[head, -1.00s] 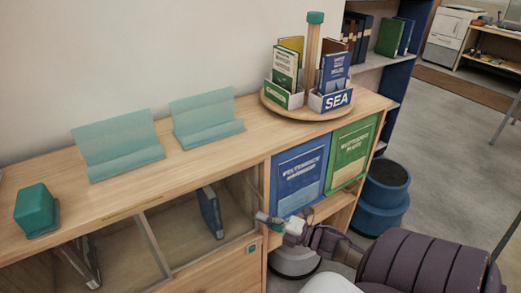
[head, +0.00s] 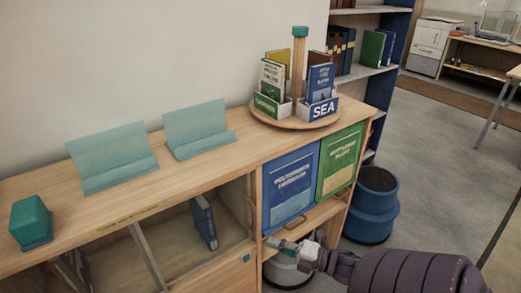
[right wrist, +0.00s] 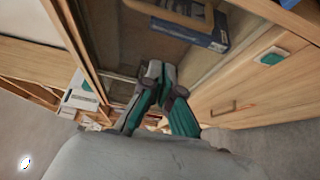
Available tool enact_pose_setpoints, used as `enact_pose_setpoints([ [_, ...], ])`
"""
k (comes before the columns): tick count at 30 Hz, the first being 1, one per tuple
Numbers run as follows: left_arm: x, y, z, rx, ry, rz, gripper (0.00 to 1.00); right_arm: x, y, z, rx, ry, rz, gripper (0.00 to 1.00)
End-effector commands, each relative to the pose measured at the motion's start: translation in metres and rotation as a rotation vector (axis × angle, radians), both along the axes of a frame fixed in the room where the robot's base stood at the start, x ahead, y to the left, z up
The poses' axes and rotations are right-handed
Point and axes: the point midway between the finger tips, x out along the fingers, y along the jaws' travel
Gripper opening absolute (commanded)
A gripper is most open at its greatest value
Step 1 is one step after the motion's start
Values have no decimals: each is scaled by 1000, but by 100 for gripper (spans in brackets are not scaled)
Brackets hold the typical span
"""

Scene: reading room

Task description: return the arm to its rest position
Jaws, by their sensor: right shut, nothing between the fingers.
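My right gripper (head: 278,246) is shut and empty. It is in front of the cabinet's open lower shelf, below the blue panel (head: 290,186). The right wrist view shows its fingers (right wrist: 153,72) together, with the cabinet's drawer front beside them. My right arm reaches in from the lower right of the head view. My left gripper is not in view.
The wooden cabinet (head: 190,178) carries two teal stands (head: 112,160) and a round book carousel (head: 265,112). A blue book (head: 204,221) stands in an open compartment. A blue stool (head: 372,205) stands right of the cabinet, with open floor (head: 440,150) beyond.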

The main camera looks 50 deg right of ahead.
Motion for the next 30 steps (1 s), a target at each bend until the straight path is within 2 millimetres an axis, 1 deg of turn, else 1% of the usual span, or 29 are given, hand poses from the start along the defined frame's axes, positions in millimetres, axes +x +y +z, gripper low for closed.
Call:
enact_pose_setpoints([
  [1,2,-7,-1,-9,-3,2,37,-6,-1,-1,2,2,0,0],
  [3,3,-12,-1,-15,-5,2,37,-11,-3,0,1,-1,0,0],
  [6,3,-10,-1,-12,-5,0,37,-14,-4,0,1,-1,1,0],
  [12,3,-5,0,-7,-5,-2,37,-15,-4,0,3,1,0,0],
  [14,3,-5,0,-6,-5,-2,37,-15,-5,-5,16,16,-14,0],
  [16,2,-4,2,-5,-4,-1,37,-17,-10,-22,56,64,-57,0],
  [17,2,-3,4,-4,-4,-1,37,-19,-12,-33,83,98,-85,0],
  [20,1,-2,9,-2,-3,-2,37,-32,-18,-88,215,254,-219,0],
  [21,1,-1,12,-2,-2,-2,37,-41,-17,-116,280,332,-284,0],
  [23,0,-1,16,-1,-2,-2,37,-57,-12,-159,380,454,-384,0],
  [24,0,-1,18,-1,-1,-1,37,-70,-5,-187,447,532,-450,0],
  [26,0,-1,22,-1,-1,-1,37,-92,8,-225,536,650,-543,0],
  [27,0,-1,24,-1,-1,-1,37,-108,20,-250,593,727,-606,0],
  [29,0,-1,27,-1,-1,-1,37,-132,41,-282,670,841,-697,0],
  [30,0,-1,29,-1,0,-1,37,-150,57,-302,717,916,-759,0],
])
